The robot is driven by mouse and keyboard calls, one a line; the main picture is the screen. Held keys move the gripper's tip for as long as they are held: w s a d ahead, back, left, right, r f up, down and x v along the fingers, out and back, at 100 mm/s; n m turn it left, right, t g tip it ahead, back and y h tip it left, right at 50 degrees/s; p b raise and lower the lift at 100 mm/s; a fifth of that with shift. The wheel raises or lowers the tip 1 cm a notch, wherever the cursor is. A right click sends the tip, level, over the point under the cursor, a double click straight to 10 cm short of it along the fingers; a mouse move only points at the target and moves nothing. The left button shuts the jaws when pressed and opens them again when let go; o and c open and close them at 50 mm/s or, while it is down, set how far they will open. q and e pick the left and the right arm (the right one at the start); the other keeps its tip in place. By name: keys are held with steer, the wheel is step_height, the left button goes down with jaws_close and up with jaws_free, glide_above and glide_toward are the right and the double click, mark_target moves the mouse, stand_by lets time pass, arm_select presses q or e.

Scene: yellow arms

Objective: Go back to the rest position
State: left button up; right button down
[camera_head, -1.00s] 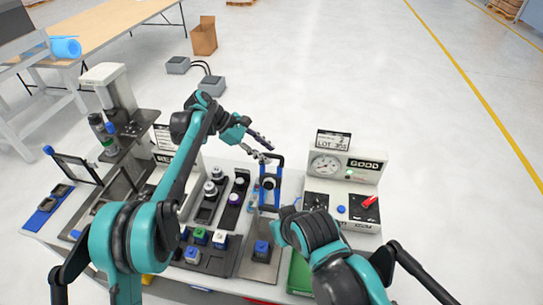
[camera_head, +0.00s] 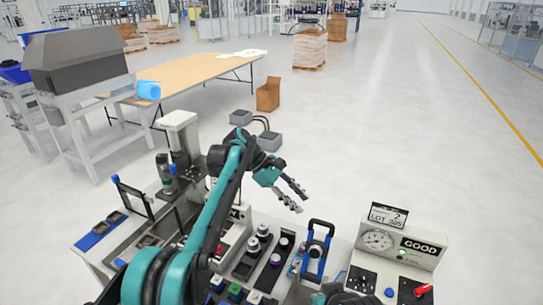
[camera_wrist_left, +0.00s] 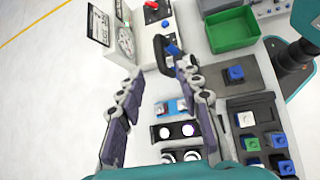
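My left gripper (camera_head: 300,202) hangs over the far edge of the workbench, with its two dark fingers spread and nothing between them. In the left wrist view the same gripper (camera_wrist_left: 158,88) is open, its fingers wide apart above the bench. A blue and black clamp-like handle fixture (camera_head: 318,240) stands below and to the right of it, apart from the fingers. My right gripper is in neither view. Only a dark part of my right arm shows at the bottom edge of the head view, and a teal part shows at the right of the left wrist view.
A gauge box (camera_head: 405,240) with a GOOD display stands at the bench's right. Black holders (camera_head: 262,255) with round parts fill the middle. A green bin (camera_wrist_left: 232,32) shows in the wrist view. A grey press-like stand (camera_head: 180,130) is at left.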

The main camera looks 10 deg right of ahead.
arm_select(q)
steer(key=s+a+f+m+t+y+b, duration=0.1)
steer(key=s+a+f+t+b, duration=0.2)
steer(key=a, duration=0.4)
steer(key=s+a+f+m+t+y+b, duration=0.1)
steer(key=s+a+m+b, duration=0.1)
steer(key=s+a+b, duration=0.3)
steer(key=s+a+f+m+t+y, duration=0.1)
steer(key=s+a+f+t+y, duration=0.15)
steer(key=a, duration=0.55)
steer(key=s+a+f+m+t+y+b, duration=0.4)
steer(key=s+a+f+m+b, duration=0.2)
steer(key=s+a+f, duration=1)
steer(key=shift+f+b, duration=0.45)
steer(key=shift+f, duration=0.1)
